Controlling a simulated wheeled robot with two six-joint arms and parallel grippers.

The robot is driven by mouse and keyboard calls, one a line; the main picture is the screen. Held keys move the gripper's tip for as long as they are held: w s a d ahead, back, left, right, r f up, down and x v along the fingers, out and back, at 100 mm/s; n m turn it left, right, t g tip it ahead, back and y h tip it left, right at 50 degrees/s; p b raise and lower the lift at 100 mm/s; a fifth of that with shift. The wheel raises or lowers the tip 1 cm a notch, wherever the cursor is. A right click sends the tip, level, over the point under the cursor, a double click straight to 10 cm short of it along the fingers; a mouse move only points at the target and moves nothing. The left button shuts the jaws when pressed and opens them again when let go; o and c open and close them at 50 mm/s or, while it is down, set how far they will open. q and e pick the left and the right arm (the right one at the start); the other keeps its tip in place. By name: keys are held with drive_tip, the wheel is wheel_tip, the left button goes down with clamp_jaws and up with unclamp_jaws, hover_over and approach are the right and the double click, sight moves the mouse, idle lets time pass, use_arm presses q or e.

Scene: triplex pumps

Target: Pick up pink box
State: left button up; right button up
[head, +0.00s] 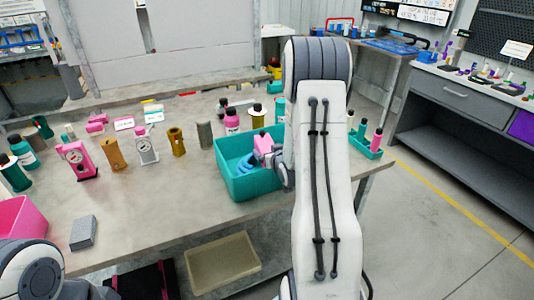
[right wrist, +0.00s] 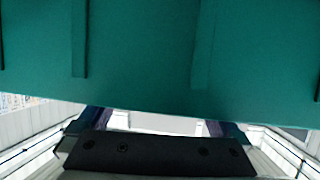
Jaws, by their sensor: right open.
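A pink open box (head: 20,218) stands on the left end of the table in the head view, cut off by the picture's left edge. My right gripper (head: 283,178) is far from it, at the right side of a teal open box (head: 250,186). In the right wrist view the teal wall (right wrist: 150,55) fills the top, just beyond the open fingers. The right arm hides part of the teal box and most of the gripper, so I cannot tell whether it touches the wall. My left gripper is not in view; only part of the left arm shows at lower left.
The teal box holds blue rings and a pink part (head: 264,143). Pink, brown and white pump bodies (head: 113,155) and several bottles stand across the table (head: 190,185). A grey block (head: 83,233) lies near the pink box. A beige tray (head: 222,265) sits below the table's front edge.

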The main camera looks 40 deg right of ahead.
drive_tip(key=shift+x, duration=1.15)
drive_tip(key=c, duration=1.5)
drive_tip(key=shift+r, duration=0.2)
